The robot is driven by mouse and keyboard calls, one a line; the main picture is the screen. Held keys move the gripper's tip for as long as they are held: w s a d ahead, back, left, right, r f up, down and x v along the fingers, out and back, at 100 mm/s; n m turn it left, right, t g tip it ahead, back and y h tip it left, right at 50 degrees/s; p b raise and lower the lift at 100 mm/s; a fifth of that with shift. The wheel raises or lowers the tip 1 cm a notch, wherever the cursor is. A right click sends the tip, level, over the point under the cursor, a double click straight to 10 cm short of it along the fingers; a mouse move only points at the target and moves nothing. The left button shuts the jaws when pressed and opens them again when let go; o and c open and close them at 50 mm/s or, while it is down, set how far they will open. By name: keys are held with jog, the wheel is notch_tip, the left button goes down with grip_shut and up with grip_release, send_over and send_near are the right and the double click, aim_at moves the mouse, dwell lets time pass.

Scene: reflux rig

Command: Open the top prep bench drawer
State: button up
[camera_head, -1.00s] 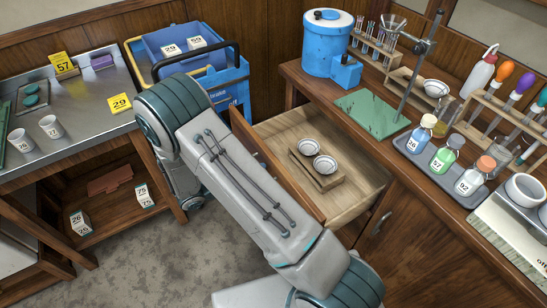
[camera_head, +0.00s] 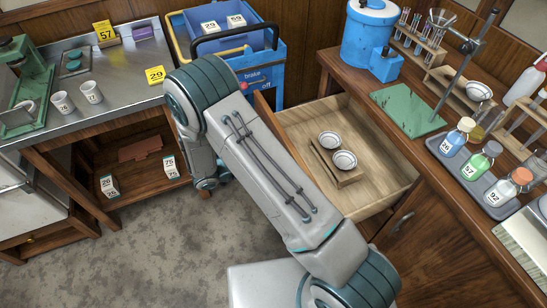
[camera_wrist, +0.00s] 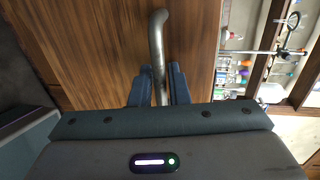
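The top prep bench drawer (camera_head: 380,193) stands well open in the head view, under the wooden bench top. Inside it, two small metal bowls (camera_head: 344,160) sit on a wooden block. My arm crosses in front of the drawer and hides much of its front and my gripper in that view. In the wrist view, a curved metal handle (camera_wrist: 157,40) stands out against a wooden front (camera_wrist: 95,45). My gripper (camera_wrist: 160,80) has one finger on each side of the handle bar, close against it, and looks shut on it.
The bench top holds a blue canister (camera_head: 369,38), a green mat (camera_head: 407,108) and a tray of labelled bottles (camera_head: 432,145). A blue cart (camera_head: 262,75) stands behind my arm. A metal-topped table (camera_head: 125,75) is at left. Grey floor (camera_head: 165,240) is clear at lower left.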

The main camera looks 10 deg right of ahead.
jog(key=shift+a, duration=0.1)
jog(key=v, duration=1.3)
jog(key=shift+s+a+b, duration=0.25)
jog(key=shift+a+b, duration=0.05)
jog(key=shift+b, duration=0.1)
jog(key=s+d+r+m+g+y+p, duration=0.1)
jog(key=s+d+r+m+g+y, duration=0.2)
jog(key=d+r+m, duration=0.5)
jog(key=s+d+r+m+g+y+p, duration=0.1)
jog(key=d+r+m+g+y, duration=0.25)
jog(key=d+r+m, duration=0.45)
jog(key=s+d+r+m+t+y+p, duration=0.1)
jog(key=s+d+r+m+t+y, duration=0.1)
jog(key=m, duration=0.9)
jog(key=s+d+r+m+t+y+p, duration=0.1)
jog(key=s+r+m+y, duration=0.4)
jog(key=m, duration=0.7)
jog(key=shift+s+d+r+t+y, duration=0.15)
jog(key=shift+s+d+t+y, duration=0.35)
jog(key=shift+s+t+y, duration=0.55)
